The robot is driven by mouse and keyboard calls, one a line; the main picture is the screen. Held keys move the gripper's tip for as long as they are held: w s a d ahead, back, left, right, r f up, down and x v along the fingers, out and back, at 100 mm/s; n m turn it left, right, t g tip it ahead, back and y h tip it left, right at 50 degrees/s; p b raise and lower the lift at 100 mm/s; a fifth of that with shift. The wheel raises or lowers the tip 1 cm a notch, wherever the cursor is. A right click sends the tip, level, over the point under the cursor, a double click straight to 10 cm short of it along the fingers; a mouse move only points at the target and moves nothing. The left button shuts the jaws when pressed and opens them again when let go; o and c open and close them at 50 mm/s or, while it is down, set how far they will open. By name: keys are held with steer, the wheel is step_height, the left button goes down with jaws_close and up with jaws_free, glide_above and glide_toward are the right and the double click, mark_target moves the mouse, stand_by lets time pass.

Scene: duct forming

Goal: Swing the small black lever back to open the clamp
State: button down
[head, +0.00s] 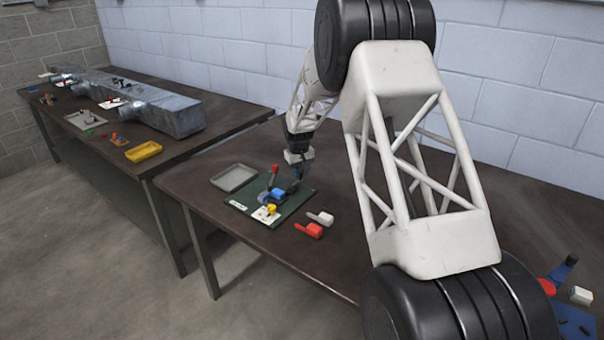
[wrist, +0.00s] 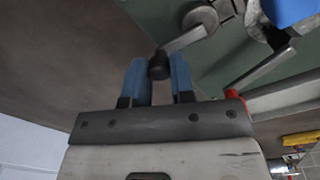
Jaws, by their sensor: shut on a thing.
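The small black lever shows in the wrist view as a black knob (wrist: 158,67) on a short metal arm, which runs up to a round pivot (wrist: 200,18) on the green board. My gripper (wrist: 159,76) has its two blue fingers on either side of the knob and is shut on it. In the head view my gripper (head: 301,174) is low over the back right part of the green board (head: 292,206), and the black lever is too small to make out. The clamp body is partly cut off in the wrist view.
A second lever with a red handle (head: 274,170) stands beside a blue part (head: 278,193) on the board. A yellow knob (head: 271,208) is near the front. A grey tray (head: 234,178) lies left; red (head: 309,230) and white (head: 321,217) pieces lie right.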

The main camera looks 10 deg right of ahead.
steer(key=shift+w+a+n, duration=0.1)
steer(key=shift+n, duration=0.2)
steer(key=c, duration=1)
jaws_free()
steer(key=shift+r, duration=0.1)
steer(key=shift+a+r, duration=0.2)
steer(key=shift+r, duration=3.65)
